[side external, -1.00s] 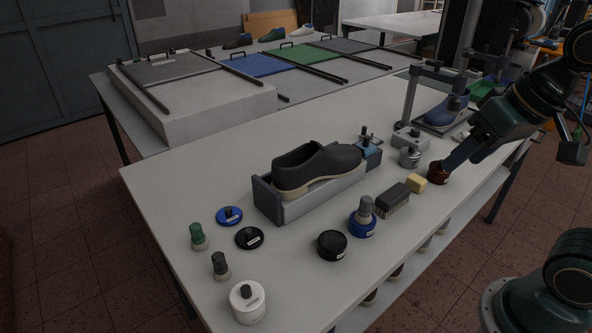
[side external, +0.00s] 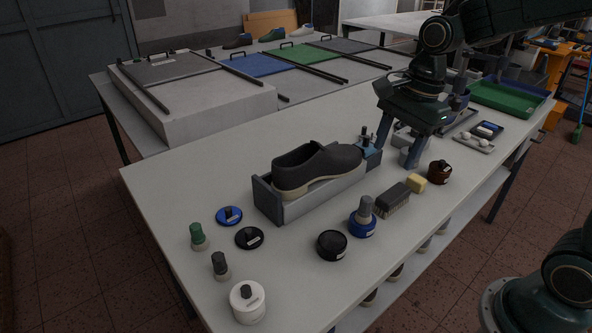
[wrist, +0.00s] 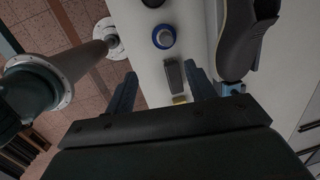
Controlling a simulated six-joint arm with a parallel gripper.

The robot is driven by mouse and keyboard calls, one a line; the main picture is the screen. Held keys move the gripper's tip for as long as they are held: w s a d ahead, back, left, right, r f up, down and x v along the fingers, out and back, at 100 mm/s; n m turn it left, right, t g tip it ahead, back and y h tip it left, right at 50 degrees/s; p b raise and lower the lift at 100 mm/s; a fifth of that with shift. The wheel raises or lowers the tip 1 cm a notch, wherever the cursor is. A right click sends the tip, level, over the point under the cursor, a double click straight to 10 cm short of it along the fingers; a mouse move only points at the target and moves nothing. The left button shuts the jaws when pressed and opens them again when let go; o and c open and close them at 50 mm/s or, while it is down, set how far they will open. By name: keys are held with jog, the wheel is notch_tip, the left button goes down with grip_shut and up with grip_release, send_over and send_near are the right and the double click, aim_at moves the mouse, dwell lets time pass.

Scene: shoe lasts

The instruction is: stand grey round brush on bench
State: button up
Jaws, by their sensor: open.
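The grey round brush (side external: 366,206) stands upright with its grey handle up, at the blue pot (side external: 362,227) near the front of the bench (side external: 300,290); its lower end is hidden in the pot. In the wrist view the brush (wrist: 165,38) is seen from above, over the blue pot (wrist: 157,44). My gripper (side external: 394,158) is open and empty above the bench, behind and to the right of the brush. In the wrist view my gripper (wrist: 162,82) has its fingers wide apart, with the brush beyond the fingertips.
A dark bristle brush (side external: 392,199), yellow block (side external: 416,183) and brown pot (side external: 440,172) lie right of the blue pot. A black pot (side external: 332,245) is to its left. A shoe (side external: 317,167) sits in a holder behind. The front-left bench has clear patches between lids and brushes.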

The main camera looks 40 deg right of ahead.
aim_at(367, 198)
jog(key=w+f+m, duration=0.1)
jog(key=m, duration=0.1)
jog(key=w+f+m+g, duration=0.1)
jog(key=w, duration=0.1)
jog(key=shift+d+f+m, duration=0.2)
jog(key=shift+f+m, duration=0.15)
jog(key=shift+m, duration=0.05)
jog(key=shift+f, duration=0.1)
jog(key=shift+w+a+f, duration=0.1)
jog(key=shift+a+f, duration=0.1)
jog(key=shift+f, duration=1.2)
jog(key=shift+a+f, duration=0.2)
jog(key=shift+f, duration=1.15)
jog(key=shift+w+a+f, duration=0.1)
jog(key=shift+a+f, duration=0.1)
jog(key=shift+f, duration=1.2)
jog(key=shift+w+a+f, duration=0.1)
jog(key=shift+a+f, duration=0.05)
jog(key=shift+f, duration=0.7)
jog(key=shift+s+a+f, duration=0.1)
jog(key=shift+a+f, duration=0.1)
jog(key=shift+f, duration=0.65)
jog(key=shift+w+a+f, duration=0.1)
jog(key=shift+a+f, duration=0.05)
jog(key=shift+f, duration=0.7)
jog(key=shift+c, duration=0.4)
jog(key=c, duration=1.1)
jog(key=shift+o, duration=0.2)
jog(key=shift+r, duration=0.15)
